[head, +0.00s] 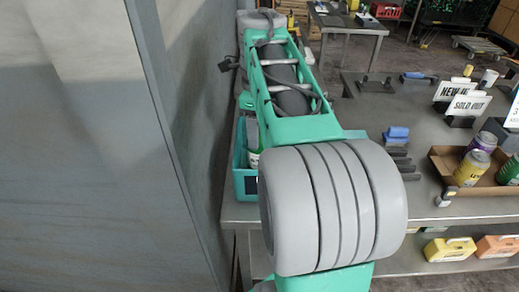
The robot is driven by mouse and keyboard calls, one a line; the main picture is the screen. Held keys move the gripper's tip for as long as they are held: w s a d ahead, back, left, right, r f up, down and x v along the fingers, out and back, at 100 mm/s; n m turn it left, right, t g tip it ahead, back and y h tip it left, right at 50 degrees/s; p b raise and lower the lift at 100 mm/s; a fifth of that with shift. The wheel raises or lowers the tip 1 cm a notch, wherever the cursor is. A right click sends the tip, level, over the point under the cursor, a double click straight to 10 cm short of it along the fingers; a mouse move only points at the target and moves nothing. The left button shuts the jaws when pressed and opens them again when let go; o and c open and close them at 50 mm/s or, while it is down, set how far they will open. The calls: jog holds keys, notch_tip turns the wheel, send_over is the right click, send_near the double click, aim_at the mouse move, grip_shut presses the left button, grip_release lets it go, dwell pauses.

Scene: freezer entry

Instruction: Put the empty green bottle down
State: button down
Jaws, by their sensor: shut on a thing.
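My gripper does not show in the head view; my own green and grey arm stretches away over the table's left end and hides what lies beneath it. A teal crate (239,168) stands at the left end of the grey table, partly behind my arm. A pale bottle-like thing with some green (252,142) shows in the crate beside the arm. I cannot tell whether it is the empty green bottle, and no other bottle is clear near the arm.
A grey wall panel (90,150) stands close on the left. On the table (425,135) are a cardboard tray (482,190) with several cans, a blue-handled tool (396,134) and small signs (467,104). Yellow and orange boxes sit on the lower shelf.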

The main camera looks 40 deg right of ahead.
notch_tip(320, 180, down, 4)
jog(key=shift+f, duration=0.25)
jog(key=c, duration=0.6)
grip_release()
notch_tip(320, 180, up, 12)
jog(key=shift+r+p, duration=0.2)
jog(key=shift+p, duration=0.65)
